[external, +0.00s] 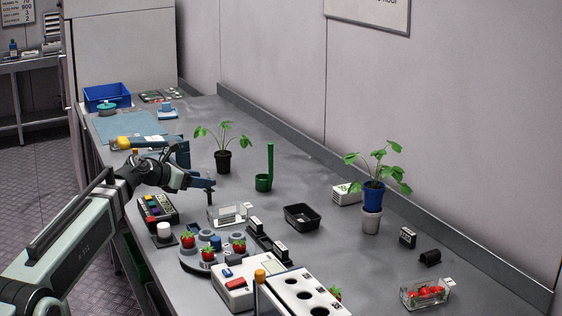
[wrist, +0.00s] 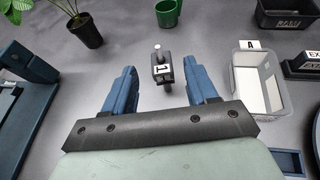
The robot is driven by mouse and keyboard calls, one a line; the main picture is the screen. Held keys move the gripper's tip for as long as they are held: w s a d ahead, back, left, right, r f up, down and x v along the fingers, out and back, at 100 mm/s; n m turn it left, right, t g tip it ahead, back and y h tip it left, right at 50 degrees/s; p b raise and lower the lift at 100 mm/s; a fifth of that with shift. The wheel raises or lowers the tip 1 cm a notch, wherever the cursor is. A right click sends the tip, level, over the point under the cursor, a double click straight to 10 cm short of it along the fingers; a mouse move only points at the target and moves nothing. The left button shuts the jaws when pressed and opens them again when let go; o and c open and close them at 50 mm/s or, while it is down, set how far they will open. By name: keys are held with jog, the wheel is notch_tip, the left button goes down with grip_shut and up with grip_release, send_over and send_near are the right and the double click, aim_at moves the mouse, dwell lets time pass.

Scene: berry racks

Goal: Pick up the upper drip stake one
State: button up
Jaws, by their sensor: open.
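A small dark piece with a white label reading 1 and a pale metal pin (wrist: 162,70) lies on the grey table in the wrist view; I take it for drip stake one. My gripper (wrist: 161,78) is open, with one blue finger on each side of this piece in the picture and visible gaps between. I cannot tell how high the fingers are above it. In the external view my gripper (external: 205,186) is low over the table, and the piece is too small or hidden to make out there. No second stake is clearly visible.
A clear bin labelled A (wrist: 262,85) stands right of the fingers. A green cup (wrist: 168,13) and potted plant (wrist: 86,28) are beyond. A black tray (external: 302,216), strawberry stand (external: 190,262) and white rack (external: 300,291) are nearby. A blue frame (wrist: 25,90) is at left.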

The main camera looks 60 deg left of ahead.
aim_at(214, 183)
jog(key=shift+x, duration=3.05)
jog(key=shift+s+d+f, duration=0.1)
jog(key=shift+d+f, duration=0.05)
jog(key=shift+c, duration=0.4)
jog(key=c, duration=0.9)
